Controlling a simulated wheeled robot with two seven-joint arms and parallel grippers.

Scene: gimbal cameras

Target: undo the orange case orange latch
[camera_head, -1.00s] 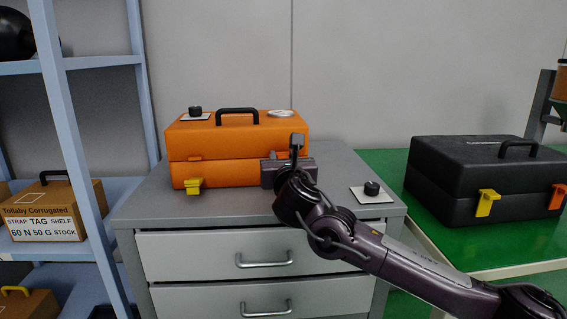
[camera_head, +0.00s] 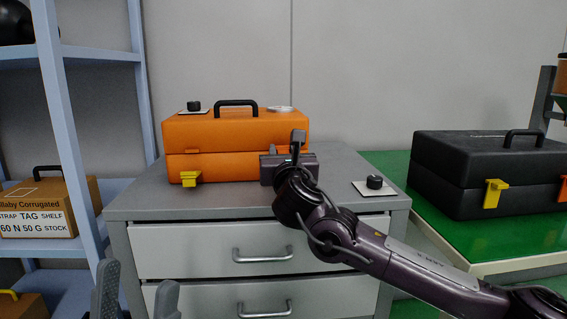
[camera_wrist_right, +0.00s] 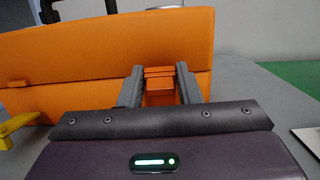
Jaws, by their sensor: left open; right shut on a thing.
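The orange case (camera_head: 235,132) stands closed on the grey drawer cabinet. Its orange latch (camera_wrist_right: 158,82) shows in the right wrist view, low on the front, between the fingers of my right gripper (camera_wrist_right: 158,76). My right gripper is shut on this latch. In the head view my right gripper (camera_head: 290,158) is at the front right of the case and hides the latch. A yellow latch (camera_head: 190,177) sits at the front left of the case and also shows in the right wrist view (camera_wrist_right: 18,123). My left gripper (camera_head: 137,278) is open and empty, low in front of the cabinet's left side.
A black case (camera_head: 470,165) with a yellow latch (camera_head: 492,194) and an orange latch (camera_head: 562,189) stands on the green table at right. A black knob on a white plate (camera_head: 374,185) sits on the cabinet top (camera_head: 345,165). A blue shelf (camera_head: 55,130) is at left.

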